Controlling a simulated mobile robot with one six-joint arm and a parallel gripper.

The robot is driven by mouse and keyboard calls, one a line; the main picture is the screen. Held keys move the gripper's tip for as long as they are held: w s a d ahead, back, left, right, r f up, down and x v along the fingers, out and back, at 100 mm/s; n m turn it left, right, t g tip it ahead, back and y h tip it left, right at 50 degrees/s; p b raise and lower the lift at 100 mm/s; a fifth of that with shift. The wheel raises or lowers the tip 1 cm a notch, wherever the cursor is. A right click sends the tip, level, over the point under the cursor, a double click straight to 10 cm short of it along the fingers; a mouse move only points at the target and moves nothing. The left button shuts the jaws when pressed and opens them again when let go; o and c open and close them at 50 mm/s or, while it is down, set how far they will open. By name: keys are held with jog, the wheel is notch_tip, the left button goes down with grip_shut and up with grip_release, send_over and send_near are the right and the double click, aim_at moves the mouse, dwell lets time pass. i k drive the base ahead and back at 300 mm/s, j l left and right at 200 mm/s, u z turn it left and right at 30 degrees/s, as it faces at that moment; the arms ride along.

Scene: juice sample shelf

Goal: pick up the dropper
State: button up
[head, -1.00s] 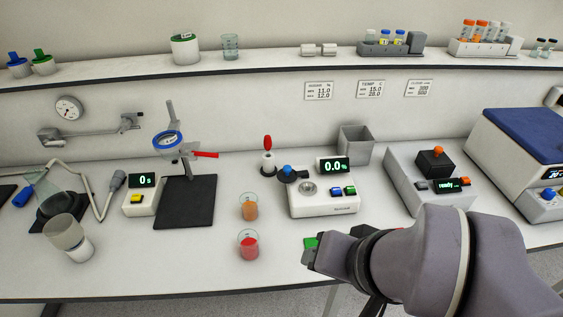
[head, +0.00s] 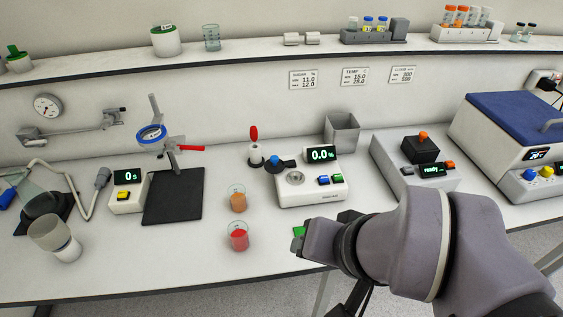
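The dropper (head: 253,133) has a red bulb and stands upright in a small white holder (head: 256,153), left of the white meter that reads 0.0. Its lower part is hidden in the holder. My gripper (head: 302,239) is over the front part of the bench, nearer to me than the dropper and to its right. A green patch (head: 298,231) shows at its tip, and I cannot tell whether it is part of the gripper. The fingers are mostly hidden by my wrist, so their opening does not show.
A beaker of orange liquid (head: 238,201) and a beaker of red liquid (head: 239,238) stand left of my gripper. The white meter (head: 318,190) is just behind it. A stand with a black base (head: 174,200) is further left. Bench front is mostly clear.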

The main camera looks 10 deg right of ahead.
aim_at(253, 130)
jog(key=j+z, duration=0.2)
jog(key=j, duration=0.3)
jog(key=j+z, duration=0.2)
jog(key=j, duration=0.3)
jog(key=j+z, duration=0.2)
jog(key=j, duration=0.25)
jog(key=j+z, duration=0.2)
jog(key=j, duration=0.3)
jog(key=k+j+z, duration=0.2)
jog(key=j, duration=0.25)
jog(key=k+j+z, duration=0.2)
jog(key=j, duration=0.25)
jog(key=i, duration=0.1)
